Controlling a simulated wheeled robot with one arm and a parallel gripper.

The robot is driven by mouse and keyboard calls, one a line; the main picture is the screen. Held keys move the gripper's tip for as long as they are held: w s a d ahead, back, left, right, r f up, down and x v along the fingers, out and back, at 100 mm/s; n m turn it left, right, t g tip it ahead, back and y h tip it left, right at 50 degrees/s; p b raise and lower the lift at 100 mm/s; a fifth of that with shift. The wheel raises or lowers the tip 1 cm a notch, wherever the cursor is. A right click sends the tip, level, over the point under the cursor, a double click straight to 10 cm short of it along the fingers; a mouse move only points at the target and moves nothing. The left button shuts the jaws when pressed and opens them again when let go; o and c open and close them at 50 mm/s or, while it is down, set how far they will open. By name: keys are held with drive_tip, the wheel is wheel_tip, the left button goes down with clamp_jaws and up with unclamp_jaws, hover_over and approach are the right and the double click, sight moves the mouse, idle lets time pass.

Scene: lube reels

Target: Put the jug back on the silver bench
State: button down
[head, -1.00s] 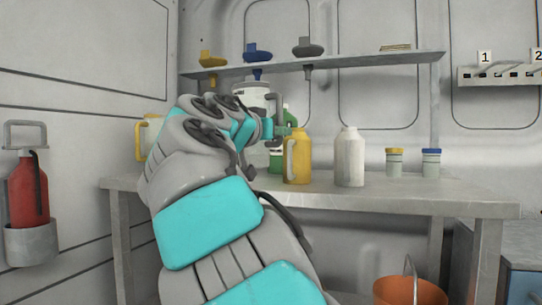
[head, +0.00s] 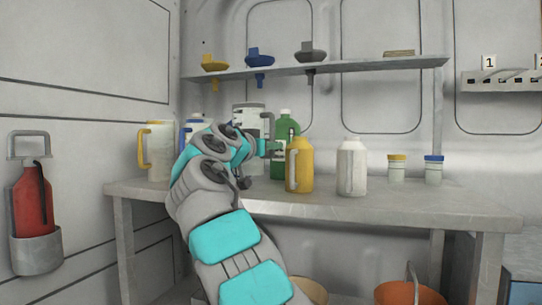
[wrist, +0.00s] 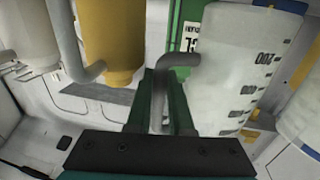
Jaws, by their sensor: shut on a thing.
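A pale, see-through jug (head: 249,118) with a grey handle and dark measuring marks is upright over the back of the silver bench (head: 420,205). In the wrist view the jug (wrist: 240,75) is at the right, and its grey handle (wrist: 157,100) passes between the green fingers. My gripper (wrist: 165,85) is shut on that handle; it also shows in the head view (head: 272,147), in front of the jug. My arm hides part of the jug's lower body. I cannot tell whether its base touches the bench top.
A yellow bottle (head: 299,168), a green bottle (head: 286,124) and a white bottle (head: 351,168) stand close on the right. Jugs with yellow (head: 160,152) and blue (head: 193,124) trim stand left. A shelf (head: 350,66) with funnels is above. The bench's right front is clear.

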drive_tip(key=shift+w+a, duration=0.1)
drive_tip(key=shift+w, duration=0.1)
drive_tip(key=shift+f, duration=0.15)
drive_tip(key=shift+f+b, duration=0.8)
drive_tip(key=shift+f, duration=0.8)
drive_tip(key=shift+f, duration=0.1)
drive_tip(key=c, duration=1.1)
unclamp_jaws()
